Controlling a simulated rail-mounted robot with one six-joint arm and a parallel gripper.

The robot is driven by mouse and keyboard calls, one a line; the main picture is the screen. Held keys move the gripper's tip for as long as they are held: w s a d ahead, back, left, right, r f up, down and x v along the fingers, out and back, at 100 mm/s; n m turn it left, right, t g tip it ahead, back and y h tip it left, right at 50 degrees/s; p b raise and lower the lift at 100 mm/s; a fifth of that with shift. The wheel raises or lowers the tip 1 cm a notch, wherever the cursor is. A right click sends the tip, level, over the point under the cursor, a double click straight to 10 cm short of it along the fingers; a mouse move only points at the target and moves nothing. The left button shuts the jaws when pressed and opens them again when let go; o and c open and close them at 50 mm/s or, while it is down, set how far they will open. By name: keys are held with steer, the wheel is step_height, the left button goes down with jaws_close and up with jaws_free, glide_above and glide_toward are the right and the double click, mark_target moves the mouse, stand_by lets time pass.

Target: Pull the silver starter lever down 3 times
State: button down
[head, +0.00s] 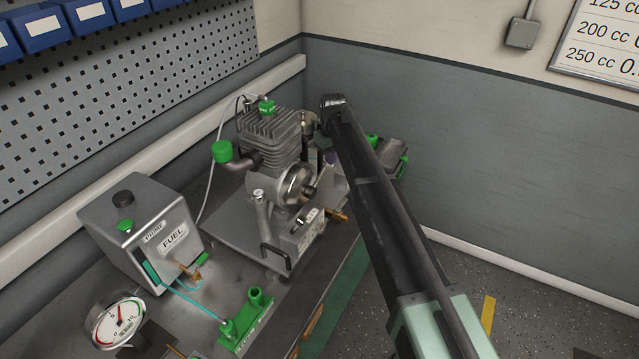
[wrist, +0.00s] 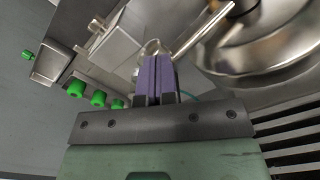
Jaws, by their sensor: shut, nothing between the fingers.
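The silver starter lever (wrist: 205,29) shows in the wrist view as a bright bar running up and right from near my fingertips, beside the round metal flywheel (wrist: 260,40). My gripper (wrist: 152,62) has purple fingers, shut together with nothing between them. The fingertips are close to the lever's lower end; I cannot tell whether they touch it. In the head view the flywheel (head: 293,185) sits on the front of the finned engine (head: 272,138).
A grey fuel box (head: 140,230), a round gauge (head: 118,320) and a green fitting block (head: 245,325) stand at the left and front of the bench. A grey part with green caps (head: 392,153) lies right of the engine. Open floor (head: 520,270) lies to the right.

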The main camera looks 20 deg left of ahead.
step_height(320, 180, up, 10)
steer(key=p, duration=1)
steer(key=shift+w, duration=0.15)
steer(key=shift+r, duration=0.1)
steer(key=s+r+n+p, duration=0.3)
steer(key=r+n+p, duration=0.1)
step_height(320, 180, down, 7)
steer(key=n+b, duration=0.2)
steer(key=b, duration=0.5)
steer(key=shift+a, duration=0.2)
steer(key=shift+s+f, duration=0.1)
stand_by(1.0)
